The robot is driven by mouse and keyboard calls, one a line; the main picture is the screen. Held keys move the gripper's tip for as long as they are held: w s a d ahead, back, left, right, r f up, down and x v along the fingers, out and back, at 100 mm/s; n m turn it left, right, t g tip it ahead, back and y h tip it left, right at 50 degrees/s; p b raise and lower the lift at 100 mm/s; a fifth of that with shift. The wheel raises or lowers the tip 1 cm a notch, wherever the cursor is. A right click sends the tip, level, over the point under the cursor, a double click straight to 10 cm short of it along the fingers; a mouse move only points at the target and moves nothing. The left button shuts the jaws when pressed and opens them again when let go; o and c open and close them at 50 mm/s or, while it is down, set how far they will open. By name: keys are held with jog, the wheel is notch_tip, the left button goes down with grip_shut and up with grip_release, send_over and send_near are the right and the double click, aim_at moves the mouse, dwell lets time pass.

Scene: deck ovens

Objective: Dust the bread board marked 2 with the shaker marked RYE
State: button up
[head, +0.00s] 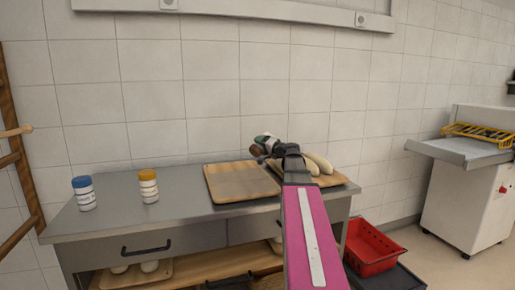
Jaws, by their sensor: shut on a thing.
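My gripper (272,148) is above the workbench, near the back edge of the left bread board. It is shut on a small shaker-like thing (265,138) with white, dark green and brown parts. It looks tilted and is partly hidden by my gripper; no marking on it can be read. The left bread board (235,185) lies flat and looks bare. The right bread board (334,181) carries pale long loaves (320,162) and is partly hidden behind my arm. I cannot read a number on either board. A blue-lidded shaker (84,194) and an orange-lidded shaker (148,187) stand upright at the left.
The steel workbench (180,190) stands against a tiled wall, with clear top between the shakers and the boards. A shelf below holds a board with pale rounds (149,266). A red crate (371,248) is right of the bench. A white machine (468,200) stands further right.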

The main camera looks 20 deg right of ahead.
jog(key=shift+w+d, duration=0.45)
jog(key=shift+d, duration=0.35)
jog(key=shift+w+a, duration=0.2)
jog(key=shift+w, duration=0.1)
jog(key=shift+w+a, duration=2.05)
jog(key=shift+a, duration=2.6)
jog(key=shift+w+a, duration=2.05)
jog(key=shift+a, duration=2.6)
jog(key=shift+w+d, duration=0.95)
jog(key=shift+d, duration=3.95)
jog(key=shift+w+d, duration=0.95)
jog(key=shift+d, duration=3.9)
jog(key=s+a+r+m, duration=0.1)
jog(key=a+r+m, duration=0.1)
jog(key=m, duration=1)
jog(key=s+a+r+m, duration=0.1)
jog(key=a+r+m, duration=0.1)
jog(key=m, duration=1)
jog(key=shift+s+a+r, duration=0.15)
jog(key=shift+r, duration=0.65)
